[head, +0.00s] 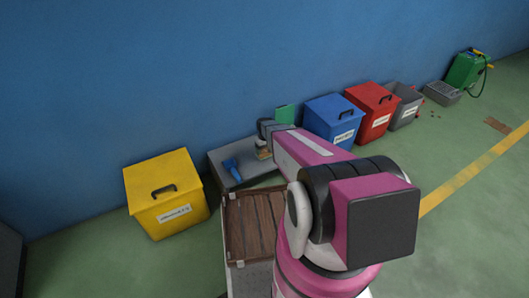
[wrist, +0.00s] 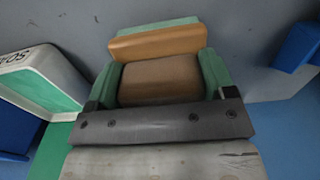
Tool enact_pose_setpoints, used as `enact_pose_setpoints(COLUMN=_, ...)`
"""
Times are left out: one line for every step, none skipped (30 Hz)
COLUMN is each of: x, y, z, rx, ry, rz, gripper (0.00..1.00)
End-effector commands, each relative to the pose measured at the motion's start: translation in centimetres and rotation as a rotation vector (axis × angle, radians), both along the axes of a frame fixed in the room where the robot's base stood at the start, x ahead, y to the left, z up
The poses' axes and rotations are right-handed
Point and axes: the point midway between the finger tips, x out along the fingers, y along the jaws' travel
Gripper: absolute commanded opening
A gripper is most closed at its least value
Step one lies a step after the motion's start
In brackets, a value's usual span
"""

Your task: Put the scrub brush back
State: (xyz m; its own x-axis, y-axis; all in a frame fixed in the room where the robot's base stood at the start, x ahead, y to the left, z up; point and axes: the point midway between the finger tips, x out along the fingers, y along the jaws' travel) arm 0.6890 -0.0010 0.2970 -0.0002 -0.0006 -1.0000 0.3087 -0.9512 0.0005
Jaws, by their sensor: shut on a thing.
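My gripper (head: 265,130) is at the far end of my pink arm, above the grey bench (head: 218,158). In the wrist view my gripper (wrist: 160,97) is shut on the scrub brush (wrist: 158,80), a brown block with a tan edge and green parts around it. Dark finger parts show at both its sides. In the head view the brush (head: 263,153) is a small tan shape just below my gripper, partly hidden. I cannot tell whether it touches the bench.
A blue object (head: 232,168) lies on the bench left of my gripper. A green-and-white lettered container (wrist: 40,80) stands close beside the brush. Yellow (head: 165,190), blue (head: 333,120) and red (head: 370,105) bins stand along the wall. A brown slatted crate (head: 250,225) is in front.

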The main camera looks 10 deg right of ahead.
Motion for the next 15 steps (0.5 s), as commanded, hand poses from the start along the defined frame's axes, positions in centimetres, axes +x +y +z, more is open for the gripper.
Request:
enact_pose_setpoints(x=0.1, y=0.0, z=-0.9, rx=0.0, ry=0.001, rz=0.0, gripper=0.58)
enact_pose_setpoints(x=0.1, y=0.0, z=-1.3, rx=-0.001, ry=0.002, rz=0.0, gripper=0.58)
enact_pose_setpoints(x=0.1, y=0.0, z=-1.6, rx=0.0, ry=0.001, rz=0.0, gripper=0.58)
enact_pose_setpoints(x=0.0, y=0.0, z=-1.8, rx=0.0, ry=0.001, rz=0.0, gripper=0.58)
enact_pose_setpoints(x=0.0, y=0.0, z=-1.8, rx=0.0, ry=0.001, rz=0.0, gripper=0.58)
enact_pose_setpoints(x=0.0, y=0.0, z=-1.8, rx=0.0, ry=0.0, rz=0.0, gripper=0.58)
enact_pose_setpoints(x=0.0, y=0.0, z=-1.8, rx=0.0, ry=0.0, rz=0.0, gripper=0.58)
enact_pose_setpoints(x=0.0, y=0.0, z=-1.7, rx=0.0, ry=0.0, rz=0.0, gripper=0.58)
enact_pose_setpoints(x=0.0, y=0.0, z=-1.7, rx=0.0, ry=0.0, rz=0.0, gripper=0.58)
enact_pose_setpoints(x=0.0, y=0.0, z=-1.7, rx=0.0, ry=0.0, rz=0.0, gripper=0.58)
enact_pose_setpoints(x=0.0, y=0.0, z=-1.7, rx=0.0, ry=0.0, rz=0.0, gripper=0.58)
enact_pose_setpoints(x=0.0, y=0.0, z=-1.8, rx=0.0, ry=0.0, rz=0.0, gripper=0.58)
enact_pose_setpoints(x=0.0, y=0.0, z=-1.9, rx=0.0, ry=0.0, rz=0.0, gripper=0.58)
enact_pose_setpoints(x=0.0, y=0.0, z=-2.0, rx=0.0, ry=0.001, rz=0.0, gripper=0.58)
enact_pose_setpoints(x=0.0, y=0.0, z=-2.1, rx=0.0, ry=0.0, rz=0.0, gripper=0.58)
